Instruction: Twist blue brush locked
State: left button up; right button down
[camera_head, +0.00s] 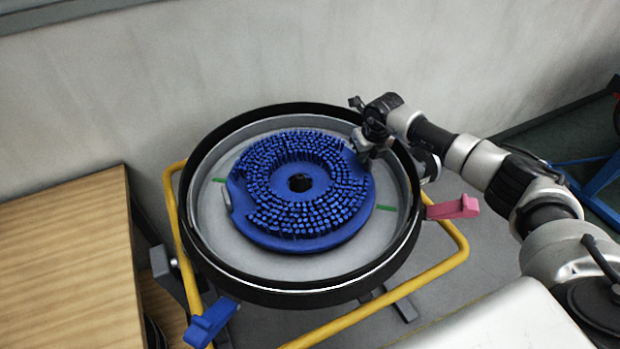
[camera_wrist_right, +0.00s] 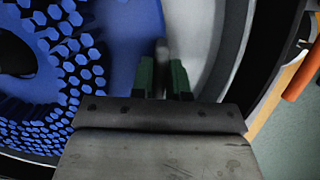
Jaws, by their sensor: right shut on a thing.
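The blue brush (camera_head: 277,230) is a round disc with rings of blue bristles and a dark centre hole. It lies bristles up inside the round grey tank with a black rim (camera_head: 196,240). My right gripper (camera_head: 362,151) is at the brush's upper right edge in the head view. In the right wrist view its two green fingers (camera_wrist_right: 163,77) are shut on a grey piece at the edge of the brush (camera_wrist_right: 120,50). A similar grey handle shows at the brush's left edge. Green marks lie on the tank floor at left and right. My left gripper is not in view.
A yellow tube frame (camera_head: 455,262) runs around the tank. A pink lever (camera_head: 453,208) sticks out at its right and a blue lever (camera_head: 211,322) at its lower left. A wooden table (camera_head: 70,260) stands at the left, and a wall is behind.

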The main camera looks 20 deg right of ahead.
aim_at(372, 184)
jog(key=shift+s+a+r+m+p, duration=0.15)
jog(key=shift+s+m+p, duration=0.55)
jog(key=shift+s+p, duration=0.45)
jog(key=shift+s, duration=0.1)
jog(key=shift+s, duration=0.1)
jog(key=shift+s+a+m+h+p, duration=0.1)
jog(key=shift+s+m+h+p, duration=0.2)
jog(key=shift+s+m+p, duration=0.75)
jog(key=shift+s+a+p, duration=0.1)
jog(key=shift+s+p, duration=0.15)
jog(key=shift+p, duration=0.15)
jog(key=shift+s, duration=0.1)
jog(key=shift+s+a+m+p, duration=0.3)
jog(key=shift+s+m+p, duration=0.15)
jog(key=shift+s+p, duration=0.35)
jog(key=shift+s+a+m+h+p, duration=0.25)
jog(key=shift+s+m+h+p, duration=0.1)
jog(key=shift+s+m, duration=0.1)
